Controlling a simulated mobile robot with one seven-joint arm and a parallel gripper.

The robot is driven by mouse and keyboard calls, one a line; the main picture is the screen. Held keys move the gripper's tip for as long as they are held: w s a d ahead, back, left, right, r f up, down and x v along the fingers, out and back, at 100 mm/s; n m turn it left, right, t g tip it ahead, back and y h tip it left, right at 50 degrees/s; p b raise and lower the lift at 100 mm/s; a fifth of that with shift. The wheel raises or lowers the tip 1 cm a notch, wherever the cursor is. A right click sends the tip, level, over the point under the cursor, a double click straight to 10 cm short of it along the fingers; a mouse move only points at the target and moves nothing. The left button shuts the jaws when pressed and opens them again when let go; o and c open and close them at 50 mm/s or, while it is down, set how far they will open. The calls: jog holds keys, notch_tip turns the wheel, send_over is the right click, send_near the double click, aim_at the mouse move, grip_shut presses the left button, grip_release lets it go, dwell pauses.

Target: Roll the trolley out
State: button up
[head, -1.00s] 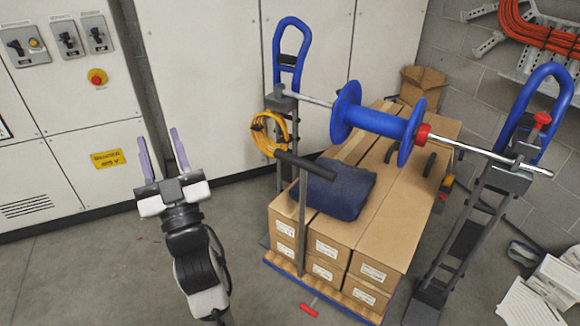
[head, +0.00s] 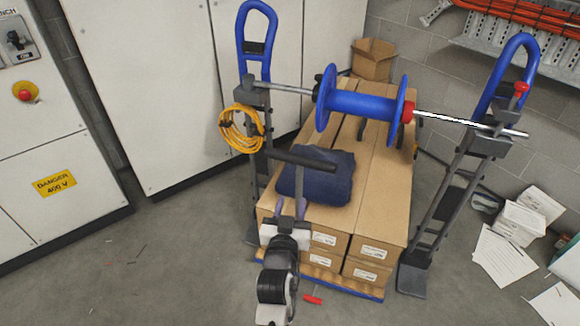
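The trolley (head: 345,288) is a low flatbed with a blue edge, loaded with long cardboard boxes (head: 375,205). Its upright post carries a dark horizontal handle bar (head: 300,160) at the near left end. A red-ended pedal (head: 312,299) sticks out low at its near edge. My gripper (head: 289,203) is open, its two purple fingers apart and pointing up the picture. It overlaps the post just below the handle bar; I cannot tell whether the post is between the fingers. My gripper and arm hide the lower post and the near left boxes.
A blue spool (head: 362,106) hangs on a bar above the load between two blue-topped stands (head: 257,45) (head: 508,75). A navy cloth (head: 330,181) lies on the boxes. A yellow cable coil (head: 240,129) hangs left. Papers (head: 503,255) litter the right floor. The left floor is mostly clear.

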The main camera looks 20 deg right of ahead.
aim_at(299, 172)
jog(key=x, duration=0.4)
jog(key=p+x, duration=0.1)
jog(key=x, duration=0.4)
jog(key=p+x, duration=0.1)
jog(key=x, duration=0.3)
jog(key=shift+w+d+f, duration=0.1)
jog(key=shift+w+d, duration=0.15)
jog(key=shift+d, duration=0.2)
jog(key=shift+c, duration=0.3)
grip_shut()
